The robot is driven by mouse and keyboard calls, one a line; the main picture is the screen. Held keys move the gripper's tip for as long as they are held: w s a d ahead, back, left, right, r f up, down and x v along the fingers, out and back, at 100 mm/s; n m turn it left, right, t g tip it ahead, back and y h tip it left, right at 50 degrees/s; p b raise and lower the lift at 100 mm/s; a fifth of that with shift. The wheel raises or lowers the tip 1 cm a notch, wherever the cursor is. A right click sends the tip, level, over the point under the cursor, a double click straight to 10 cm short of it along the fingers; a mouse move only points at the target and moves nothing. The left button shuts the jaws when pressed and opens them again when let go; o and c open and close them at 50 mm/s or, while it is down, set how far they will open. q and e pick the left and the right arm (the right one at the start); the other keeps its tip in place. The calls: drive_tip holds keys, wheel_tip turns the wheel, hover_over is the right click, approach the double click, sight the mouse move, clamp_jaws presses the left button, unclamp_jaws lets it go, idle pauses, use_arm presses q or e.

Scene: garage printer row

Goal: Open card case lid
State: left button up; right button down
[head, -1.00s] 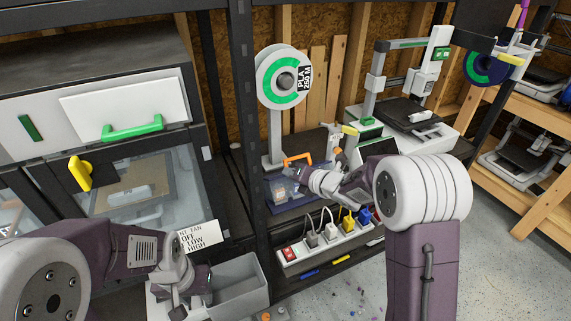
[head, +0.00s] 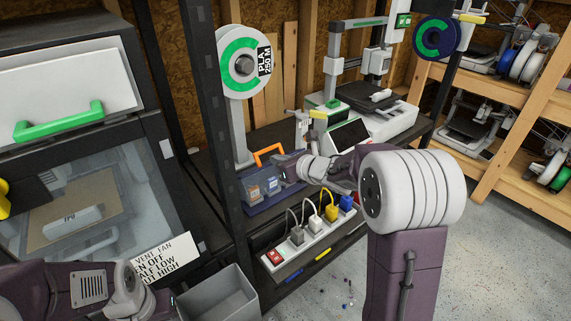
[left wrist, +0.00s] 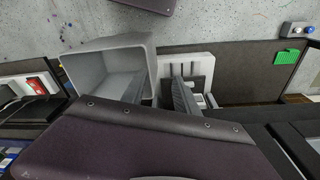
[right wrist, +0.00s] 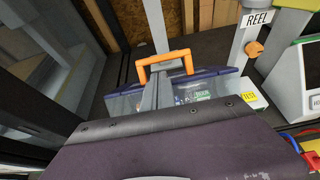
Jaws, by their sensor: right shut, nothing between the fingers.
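The card case is a clear box (head: 254,189) with a dark blue base and an orange handle (head: 268,151) on top. It stands on the shelf below the spool stand. In the right wrist view the orange handle (right wrist: 165,57) is upright, and the case's dark blue edge (right wrist: 215,75) lies behind the fingers. My right gripper (right wrist: 158,80) is shut and empty, its tips just in front of the handle; I cannot tell whether they touch the case. The lid looks closed.
A power strip (head: 272,257) with several plugs runs along the shelf front. The spool stand (head: 237,120) rises behind the case, and a printer (head: 390,122) stands to its right. A black post (head: 216,130) is close on the left. A grey bin (head: 222,296) sits below.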

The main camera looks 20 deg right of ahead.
drive_tip(key=x, duration=0.3)
drive_tip(key=shift+w+a, duration=0.15)
